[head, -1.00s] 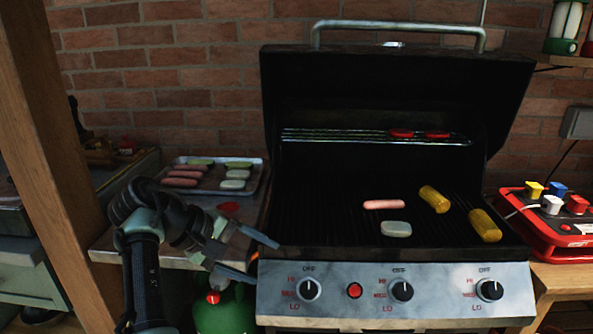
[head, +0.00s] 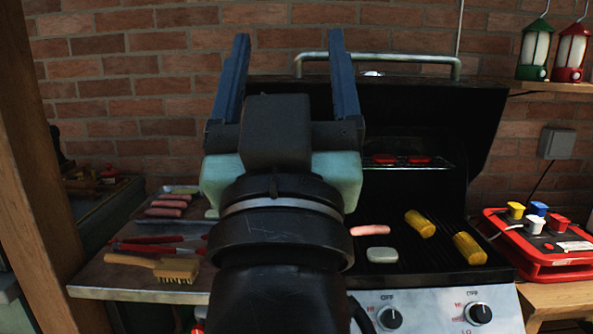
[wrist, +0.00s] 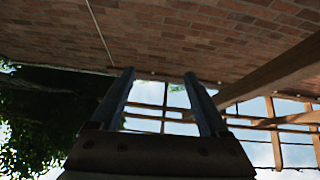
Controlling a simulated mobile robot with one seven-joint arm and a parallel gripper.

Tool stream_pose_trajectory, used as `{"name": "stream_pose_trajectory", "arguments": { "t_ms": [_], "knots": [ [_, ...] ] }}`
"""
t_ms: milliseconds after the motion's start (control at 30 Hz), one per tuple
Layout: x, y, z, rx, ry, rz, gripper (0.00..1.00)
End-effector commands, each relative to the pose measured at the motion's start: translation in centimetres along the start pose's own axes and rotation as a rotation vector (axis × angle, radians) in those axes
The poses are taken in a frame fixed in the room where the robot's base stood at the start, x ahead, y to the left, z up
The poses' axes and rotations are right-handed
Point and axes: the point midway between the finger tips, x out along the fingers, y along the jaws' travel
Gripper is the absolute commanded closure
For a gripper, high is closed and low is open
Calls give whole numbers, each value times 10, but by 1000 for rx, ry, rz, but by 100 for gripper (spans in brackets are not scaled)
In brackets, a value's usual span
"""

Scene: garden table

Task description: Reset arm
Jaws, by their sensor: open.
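My gripper (head: 288,62) stands raised in the middle of the head view, fingers pointing up in front of the brick wall. Its two blue fingers are apart with nothing between them. In the wrist view my gripper (wrist: 160,80) also shows open and empty, with brick wall, beams and sky beyond it. My arm hides the left part of the grill (head: 440,120), whose lid is up.
On the grate are a sausage (head: 370,231), a pale patty (head: 381,255) and two corn cobs (head: 420,224). The left side shelf (head: 100,283) holds a brush (head: 172,269), red-handled tools and a food tray. Lanterns (head: 534,50) hang at upper right.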

Motion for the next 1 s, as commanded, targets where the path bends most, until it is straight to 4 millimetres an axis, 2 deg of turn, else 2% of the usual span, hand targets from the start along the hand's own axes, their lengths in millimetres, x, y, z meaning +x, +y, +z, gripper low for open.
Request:
{"name": "stream_pose_trajectory", "arguments": {
  "t_ms": [33, 100, 200, 367, 600, 800, 1000],
  "knots": [
    [-14, 6, -26, 26, 74, 2, 21],
    [-34, 12, -58, 61, 173, -2, 21],
    [-9, 12, -85, 63, 166, -4, 21],
    [16, 13, -117, 61, 164, -4, 21],
    [60, 16, -173, 60, 162, -5, 21],
    [82, 17, -202, 60, 161, -5, 21],
    [87, 18, -208, 59, 161, -5, 21]
  ]
}}
